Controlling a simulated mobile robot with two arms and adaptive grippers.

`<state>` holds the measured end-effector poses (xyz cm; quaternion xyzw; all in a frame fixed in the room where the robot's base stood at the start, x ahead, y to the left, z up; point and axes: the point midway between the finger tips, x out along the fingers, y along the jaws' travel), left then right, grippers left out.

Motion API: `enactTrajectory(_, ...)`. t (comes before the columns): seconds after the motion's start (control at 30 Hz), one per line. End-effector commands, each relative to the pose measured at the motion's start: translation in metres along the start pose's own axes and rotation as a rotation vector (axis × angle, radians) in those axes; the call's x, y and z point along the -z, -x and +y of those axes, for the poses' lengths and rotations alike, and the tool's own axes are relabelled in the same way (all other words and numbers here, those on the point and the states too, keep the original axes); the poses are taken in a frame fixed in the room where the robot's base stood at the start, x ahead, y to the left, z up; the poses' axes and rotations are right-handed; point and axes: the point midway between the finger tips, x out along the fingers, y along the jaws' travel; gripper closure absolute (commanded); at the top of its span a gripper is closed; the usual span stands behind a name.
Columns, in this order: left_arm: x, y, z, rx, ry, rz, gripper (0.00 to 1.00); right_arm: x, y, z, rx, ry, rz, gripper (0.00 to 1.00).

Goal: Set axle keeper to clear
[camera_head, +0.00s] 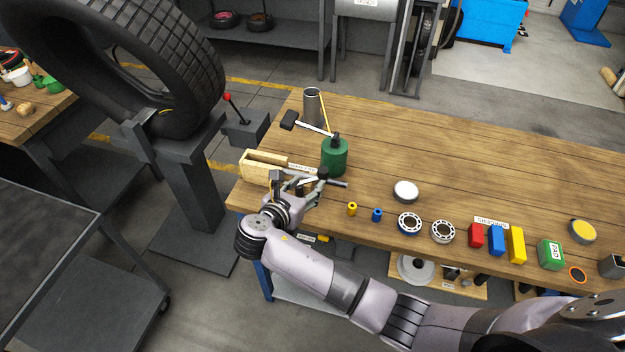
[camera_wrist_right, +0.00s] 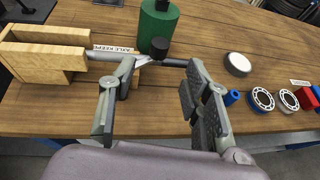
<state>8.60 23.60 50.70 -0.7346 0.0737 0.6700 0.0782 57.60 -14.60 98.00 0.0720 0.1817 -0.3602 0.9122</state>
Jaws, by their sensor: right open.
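The axle keeper is a pale wooden holder (camera_head: 262,163) on the near left corner of the bench, with a small label beside it. In the right wrist view the holder (camera_wrist_right: 45,55) is at the left, and the label (camera_wrist_right: 113,48) reads as axle keeper, partly cut off. A grey rod (camera_wrist_right: 174,62) runs right from the holder and bears a dark round knob (camera_wrist_right: 159,48). My right gripper (camera_head: 308,184) is open, its fingers apart on either side of the knob in the wrist view (camera_wrist_right: 160,78). Contact cannot be told. My left gripper is out of view.
A green canister (camera_head: 334,157) stands just behind the rod, with a mallet (camera_head: 300,122) and metal cup (camera_head: 312,104) beyond. Small cylinders, bearings (camera_head: 409,222) and coloured blocks (camera_head: 496,239) line the front edge rightward. A large tyre (camera_head: 150,60) stands left. The bench's back middle is clear.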

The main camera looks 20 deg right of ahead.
Motion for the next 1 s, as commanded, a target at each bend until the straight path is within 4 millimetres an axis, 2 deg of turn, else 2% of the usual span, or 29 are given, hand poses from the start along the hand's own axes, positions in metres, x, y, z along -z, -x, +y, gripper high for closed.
enactTrajectory(0.1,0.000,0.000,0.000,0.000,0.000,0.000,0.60,0.000,0.006,0.000,0.001,-0.001,0.001,0.56)
enactTrajectory(0.37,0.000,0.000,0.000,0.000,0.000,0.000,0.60,0.000,0.007,0.000,0.001,0.000,0.000,0.56)
enactTrajectory(0.47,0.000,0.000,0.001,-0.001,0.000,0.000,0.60,0.004,0.007,-0.003,0.002,-0.020,0.016,0.62)
enactTrajectory(0.53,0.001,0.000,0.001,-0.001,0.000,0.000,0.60,0.016,0.009,-0.012,0.007,-0.088,0.067,0.67)
enactTrajectory(0.67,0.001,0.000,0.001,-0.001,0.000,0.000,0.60,0.060,0.019,-0.051,0.060,-0.394,0.263,0.76)
enactTrajectory(0.8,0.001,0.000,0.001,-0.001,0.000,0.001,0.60,0.108,0.045,-0.110,0.227,-0.887,0.512,0.85)
enactTrajectory(0.9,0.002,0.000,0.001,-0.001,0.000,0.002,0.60,0.124,0.065,-0.144,0.368,-1.189,0.621,0.92)
enactTrajectory(1.0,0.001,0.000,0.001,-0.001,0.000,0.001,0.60,0.130,0.081,-0.169,0.484,-1.406,0.680,0.98)
